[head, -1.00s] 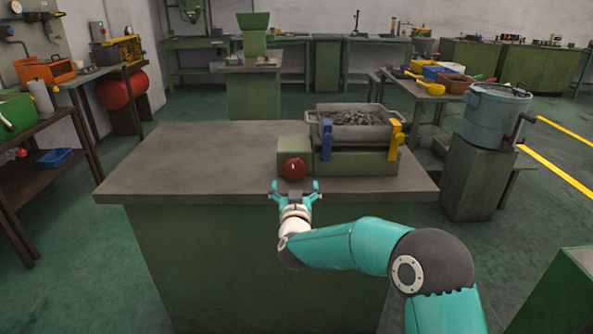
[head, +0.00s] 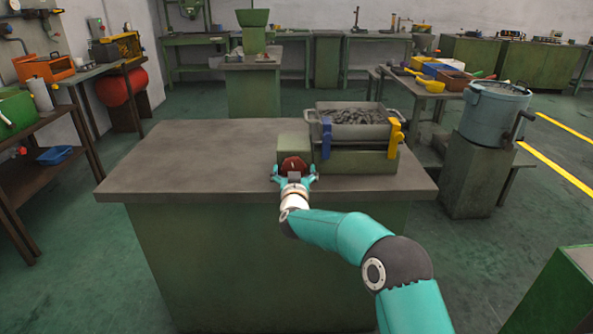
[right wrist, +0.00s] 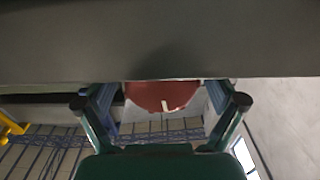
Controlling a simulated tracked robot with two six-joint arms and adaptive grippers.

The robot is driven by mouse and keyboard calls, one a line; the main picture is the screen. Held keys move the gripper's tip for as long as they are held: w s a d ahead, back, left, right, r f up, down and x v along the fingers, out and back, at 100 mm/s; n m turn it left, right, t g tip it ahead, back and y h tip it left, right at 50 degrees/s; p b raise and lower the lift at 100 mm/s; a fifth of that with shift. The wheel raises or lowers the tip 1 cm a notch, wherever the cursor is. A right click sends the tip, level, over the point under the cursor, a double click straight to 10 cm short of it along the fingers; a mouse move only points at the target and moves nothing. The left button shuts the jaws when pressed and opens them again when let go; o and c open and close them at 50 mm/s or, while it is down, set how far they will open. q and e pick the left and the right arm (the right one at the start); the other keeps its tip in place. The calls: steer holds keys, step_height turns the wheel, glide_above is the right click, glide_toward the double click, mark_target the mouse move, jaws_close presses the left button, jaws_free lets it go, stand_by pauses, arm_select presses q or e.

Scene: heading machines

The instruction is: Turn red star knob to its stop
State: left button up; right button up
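The red star knob (head: 294,164) sits on the front of a small green box (head: 288,145) on the workbench. It has a small pale mark on its face. My right gripper (head: 294,176) is at the knob, with one finger on each side of it. In the right wrist view the knob (right wrist: 163,95) lies between the fingers (right wrist: 162,95), and a narrow gap appears on each side, so the gripper looks open. The knob's upper part is hidden in that view. My left gripper is not in view.
The green box adjoins a green machine with a grey tray (head: 355,116) of dark pieces, a blue clamp (head: 326,138) and a yellow clamp (head: 396,138). The left of the workbench top (head: 190,160) is clear. A blue-grey drum (head: 492,115) stands at right.

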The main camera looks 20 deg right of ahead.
steer(key=c, duration=1)
steer(key=shift+d, duration=0.35)
steer(key=shift+a, duration=0.15)
steer(key=shift+m+b, duration=0.3)
steer(key=shift+a+m+b, duration=0.15)
steer(key=shift+m+b, duration=0.95)
steer(key=shift+m, duration=0.1)
steer(key=shift+r+m+b, duration=0.1)
steer(key=shift+m+b, duration=1.15)
steer(key=shift+m, duration=0.75)
